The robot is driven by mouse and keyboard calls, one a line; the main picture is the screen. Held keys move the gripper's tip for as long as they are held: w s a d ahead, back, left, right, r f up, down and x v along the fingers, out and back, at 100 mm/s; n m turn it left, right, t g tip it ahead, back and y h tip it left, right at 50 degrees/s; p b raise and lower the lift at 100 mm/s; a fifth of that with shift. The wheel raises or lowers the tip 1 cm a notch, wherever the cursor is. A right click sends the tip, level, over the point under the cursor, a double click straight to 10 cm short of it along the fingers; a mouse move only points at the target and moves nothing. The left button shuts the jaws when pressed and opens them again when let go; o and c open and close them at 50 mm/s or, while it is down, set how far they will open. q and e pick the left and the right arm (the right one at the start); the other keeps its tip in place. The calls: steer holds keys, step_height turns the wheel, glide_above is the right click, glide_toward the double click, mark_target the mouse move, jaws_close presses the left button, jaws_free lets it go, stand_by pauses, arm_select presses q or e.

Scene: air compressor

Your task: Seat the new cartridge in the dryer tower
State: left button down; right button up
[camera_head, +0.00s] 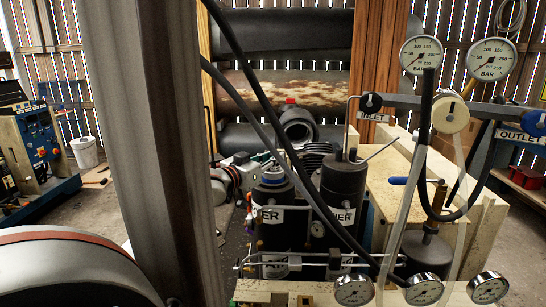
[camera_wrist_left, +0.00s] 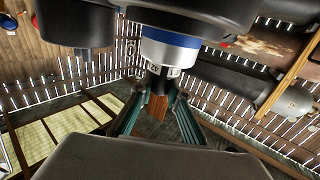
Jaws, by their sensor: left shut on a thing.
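In the left wrist view the cartridge (camera_wrist_left: 170,50) has a white body, a blue band and a dark narrower end. My left gripper (camera_wrist_left: 160,85), with teal fingers, is shut on that dark end. The cartridge's other end meets a large dark cylinder (camera_wrist_left: 195,14), apparently the dryer tower; that end is hidden. In the head view a blue and white ring (camera_head: 272,173) shows at the top of the left dark tower (camera_head: 285,232), whose label reads "ER". How deep the cartridge sits I cannot tell. My left gripper is hard to make out there. My right gripper is not in view.
A second dark tower (camera_head: 343,190) stands close on the right. Black hoses cross in front of the towers. Pipes and gauges (camera_head: 424,289) line the front, and a wooden bench (camera_head: 400,180) lies to the right.

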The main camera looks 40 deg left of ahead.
arm_select(q)
steer(key=shift+f+b, duration=0.35)
steer(key=shift+f, duration=0.85)
steer(key=c, duration=1.9)
jaws_free()
steer(key=shift+f, duration=0.25)
steer(key=s, duration=0.4)
steer(key=s+d, duration=0.1)
steer(key=s, duration=0.7)
steer(key=shift+d+r, duration=0.15)
steer(key=shift+r, duration=0.05)
